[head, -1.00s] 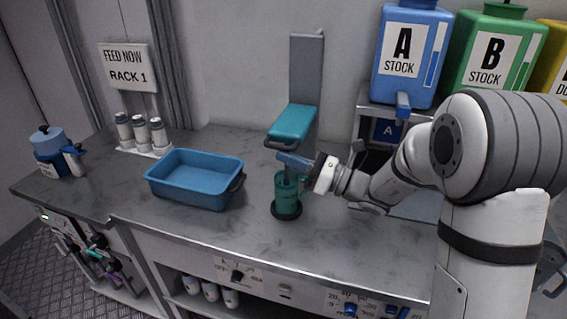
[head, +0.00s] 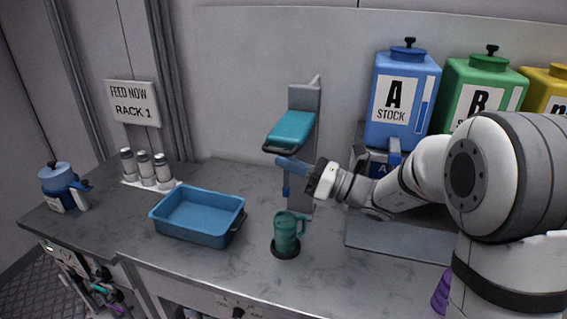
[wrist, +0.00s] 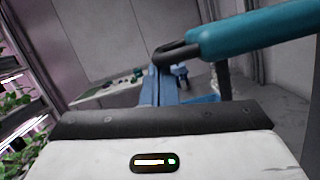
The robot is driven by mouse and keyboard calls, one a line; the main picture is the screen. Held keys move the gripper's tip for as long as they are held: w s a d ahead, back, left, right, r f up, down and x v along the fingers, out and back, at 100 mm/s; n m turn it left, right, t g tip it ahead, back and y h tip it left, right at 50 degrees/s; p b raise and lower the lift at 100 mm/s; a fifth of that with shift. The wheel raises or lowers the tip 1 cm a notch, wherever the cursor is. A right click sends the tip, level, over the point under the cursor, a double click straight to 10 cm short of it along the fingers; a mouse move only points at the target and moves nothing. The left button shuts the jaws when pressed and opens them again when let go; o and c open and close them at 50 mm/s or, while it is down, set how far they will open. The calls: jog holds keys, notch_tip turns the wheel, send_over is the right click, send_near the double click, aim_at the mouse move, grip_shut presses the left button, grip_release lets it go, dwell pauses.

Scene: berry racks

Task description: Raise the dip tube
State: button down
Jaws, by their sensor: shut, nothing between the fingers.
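The dip tube's teal head (head: 291,131) sits on a grey upright post, with a dark handle at its near end. It tilts up a little and stands well above the green jug (head: 286,232). No separate tube can be made out below it. My gripper (head: 284,162) is shut and empty, with its blue fingers just under the handle. In the wrist view the teal head (wrist: 250,33) reaches in from the right, and its dark handle (wrist: 178,52) lies right over my blue fingers (wrist: 180,88). I cannot tell whether they touch.
The jug stands on a black round base on the grey bench. A blue tray (head: 198,218) is to its left, with several white bottles (head: 146,168) and a blue pot (head: 59,186) beyond. Stock tanks A (head: 402,100) and B (head: 480,92) stand at the right.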

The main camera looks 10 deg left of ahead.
jog(key=shift+r, duration=0.2)
notch_tip(320, 180, down, 5)
jog(key=b, duration=0.3)
jog(key=s+b+v, duration=0.1)
jog(key=v, duration=0.9)
jog(key=shift+r, duration=0.3)
jog(key=shift+a, duration=0.1)
